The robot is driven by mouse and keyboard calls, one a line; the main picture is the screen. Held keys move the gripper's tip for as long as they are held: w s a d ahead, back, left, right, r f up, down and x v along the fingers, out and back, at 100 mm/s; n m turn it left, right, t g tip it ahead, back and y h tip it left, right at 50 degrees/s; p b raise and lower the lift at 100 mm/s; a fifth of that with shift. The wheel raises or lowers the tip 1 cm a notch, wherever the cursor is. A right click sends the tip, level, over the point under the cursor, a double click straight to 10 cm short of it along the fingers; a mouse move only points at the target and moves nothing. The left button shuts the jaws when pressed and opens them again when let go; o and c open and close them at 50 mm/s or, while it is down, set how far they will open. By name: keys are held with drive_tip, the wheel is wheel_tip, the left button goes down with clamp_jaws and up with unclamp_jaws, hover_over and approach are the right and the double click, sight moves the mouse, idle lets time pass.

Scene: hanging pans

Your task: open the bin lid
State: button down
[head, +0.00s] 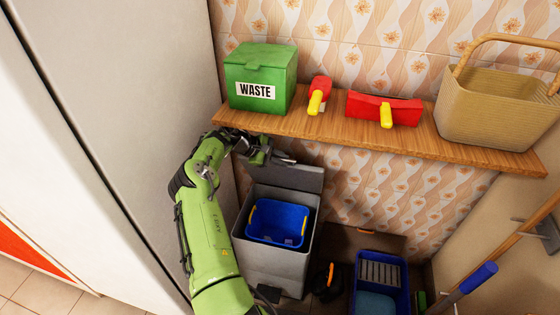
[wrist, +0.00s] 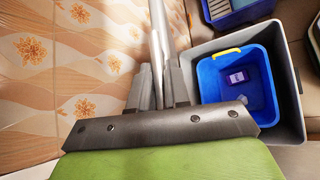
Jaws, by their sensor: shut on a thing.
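The grey bin (head: 268,265) stands on the floor below the shelf, with its lid (head: 298,179) raised upright at the back. A blue inner bucket (head: 278,222) with yellow handles shows inside the open bin. My gripper (head: 284,159) is at the top edge of the lid. In the wrist view, my gripper (wrist: 160,64) is shut on the lid (wrist: 159,28), which shows nearly edge-on between the fingers. The blue bucket (wrist: 236,84) there holds a small pale item. My fingers hide part of the lid.
A wooden shelf (head: 400,148) runs just above my gripper, holding a green WASTE box (head: 261,75), two red items with yellow handles, and a basket (head: 490,105). A tall grey panel (head: 130,110) stands at left. A blue crate (head: 380,280) stands right of the bin.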

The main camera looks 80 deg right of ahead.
drive_tip(key=c, duration=1.2)
unclamp_jaws()
